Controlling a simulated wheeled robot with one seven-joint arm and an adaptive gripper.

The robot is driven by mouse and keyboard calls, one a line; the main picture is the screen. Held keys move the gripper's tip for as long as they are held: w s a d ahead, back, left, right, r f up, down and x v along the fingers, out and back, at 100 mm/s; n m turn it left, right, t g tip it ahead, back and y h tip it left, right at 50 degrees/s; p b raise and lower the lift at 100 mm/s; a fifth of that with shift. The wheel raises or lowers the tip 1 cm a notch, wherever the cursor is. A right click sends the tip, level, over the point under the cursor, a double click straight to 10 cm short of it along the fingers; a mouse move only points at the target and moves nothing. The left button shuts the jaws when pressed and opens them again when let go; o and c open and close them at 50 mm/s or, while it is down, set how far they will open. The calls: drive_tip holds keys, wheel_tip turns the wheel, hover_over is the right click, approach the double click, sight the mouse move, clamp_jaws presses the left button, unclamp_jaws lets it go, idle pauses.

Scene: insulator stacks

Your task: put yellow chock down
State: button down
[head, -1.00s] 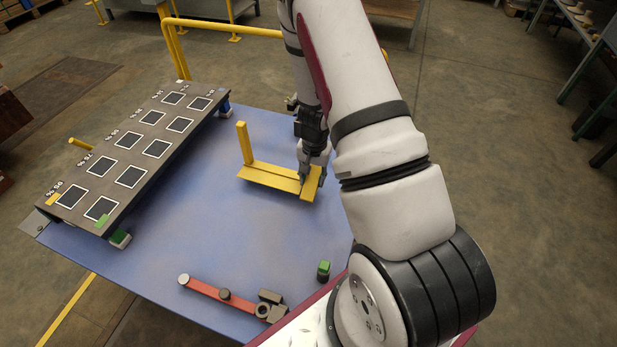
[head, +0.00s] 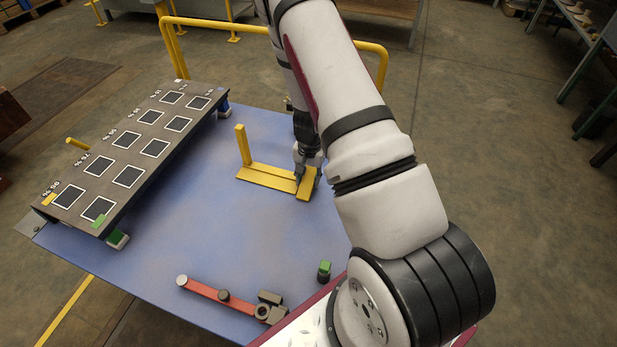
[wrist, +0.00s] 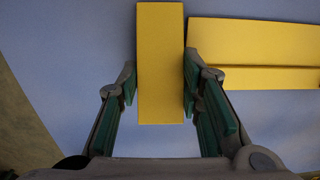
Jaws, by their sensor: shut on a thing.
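The yellow chock (wrist: 161,65) is a plain flat-sided bar, upright in the wrist view between the two fingers of my gripper (wrist: 160,82). The green-lined pads lie along both its sides, so the gripper is shut on it. In the head view the chock (head: 306,189) is at the right end of a yellow angled rest (head: 266,176) with an upright post at its left end. The rest also shows to the right in the wrist view (wrist: 255,45), very close to the chock. I cannot tell whether they touch, or whether the chock bears on the blue table (head: 205,225).
A dark rack with white-framed squares (head: 125,160) runs along the table's left side. A red bar with knobs (head: 222,296) and a small green-topped piece (head: 324,270) lie near the front. The blue middle is clear. A yellow rail (head: 220,24) stands behind.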

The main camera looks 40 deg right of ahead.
drive_tip(key=c, duration=1.1)
unclamp_jaws()
wheel_tip(320, 180, up, 12)
drive_tip(key=p, duration=0.3)
drive_tip(key=s+a+r+n+y, duration=0.1)
drive_tip(key=s+a+r+n, duration=0.15)
drive_tip(key=a+r, duration=0.4)
drive_tip(key=s+a+r+n+t+y, duration=0.1)
drive_tip(key=s+a+r, duration=0.25)
drive_tip(key=r, duration=0.55)
drive_tip(key=s+a+r+n+y, duration=0.1)
drive_tip(key=s+a+r+n, duration=0.1)
drive_tip(key=a+r, duration=0.45)
drive_tip(key=s+r+n+h, duration=0.1)
drive_tip(key=s+r+n, duration=0.1)
drive_tip(key=s, duration=0.5)
drive_tip(key=s+a+r+n+h, duration=0.1)
drive_tip(key=s+r, duration=0.4)
drive_tip(key=s, duration=0.3)
drive_tip(key=s+r+n+h, duration=0.1)
drive_tip(key=s+r+n, duration=0.1)
drive_tip(key=s, duration=0.5)
drive_tip(key=shift+s+a+r+n, duration=0.15)
drive_tip(key=shift+r+n, duration=0.05)
drive_tip(key=shift+r, duration=0.15)
drive_tip(key=shift+s+a+r+n, duration=0.1)
drive_tip(key=shift+a+r+n, duration=0.05)
drive_tip(key=shift+r, duration=0.2)
